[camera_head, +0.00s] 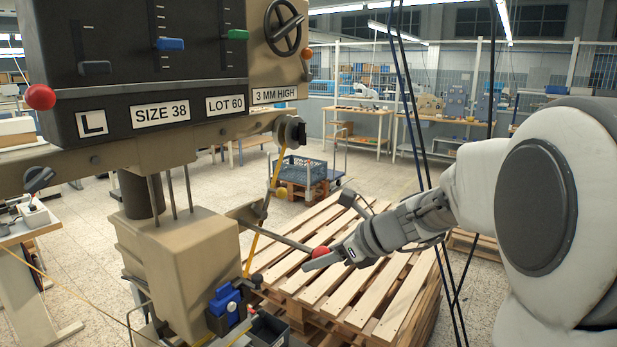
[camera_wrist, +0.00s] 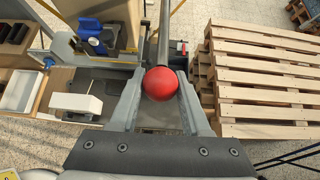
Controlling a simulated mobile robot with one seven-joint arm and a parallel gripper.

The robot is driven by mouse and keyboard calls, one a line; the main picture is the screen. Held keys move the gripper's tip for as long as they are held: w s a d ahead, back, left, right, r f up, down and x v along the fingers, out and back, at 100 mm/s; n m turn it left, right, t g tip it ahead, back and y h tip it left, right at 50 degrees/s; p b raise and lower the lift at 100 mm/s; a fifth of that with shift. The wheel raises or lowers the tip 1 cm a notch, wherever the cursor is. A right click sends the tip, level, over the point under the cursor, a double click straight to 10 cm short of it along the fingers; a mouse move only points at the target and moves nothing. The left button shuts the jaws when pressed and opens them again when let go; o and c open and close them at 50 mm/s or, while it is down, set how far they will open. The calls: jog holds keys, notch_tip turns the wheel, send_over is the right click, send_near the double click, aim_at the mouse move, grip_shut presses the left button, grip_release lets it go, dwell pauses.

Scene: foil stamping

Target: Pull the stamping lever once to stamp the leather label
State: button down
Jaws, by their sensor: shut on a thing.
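The stamping lever (camera_head: 285,238) is a grey rod coming out of the right side of the beige machine and ending in a red ball knob (camera_head: 320,252). My gripper (camera_head: 322,258) is at this knob. In the wrist view the red knob (camera_wrist: 160,83) sits between the two grey fingers of my gripper (camera_wrist: 160,98), which are shut on it. The rod (camera_wrist: 164,35) runs away from the knob toward the top of that view. I cannot make out the leather label in either view.
The machine's beige column (camera_head: 182,270) stands left of the lever, under a dark panel (camera_head: 150,110) with sliders and labels. A stack of wooden pallets (camera_head: 345,285) lies below and right of the lever. Dark cables hang near my arm.

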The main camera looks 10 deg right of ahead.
aim_at(322, 247)
jog(key=shift+d+r+p, duration=0.15)
jog(key=shift+r+p, duration=2.2)
jog(key=shift+r, duration=0.35)
jog(key=r+p, duration=0.3)
jog(key=shift+w+a+r, duration=0.25)
jog(key=shift+a+r, duration=0.05)
notch_tip(322, 247, up, 7)
jog(key=w+a, duration=0.2)
jog(key=shift+w+a+f, duration=0.2)
jog(key=shift+w+a, duration=0.1)
jog(key=c, duration=0.8)
grip_release()
jog(key=o, duration=0.5)
jog(key=shift+a+f, duration=0.1)
jog(key=shift+f, duration=0.05)
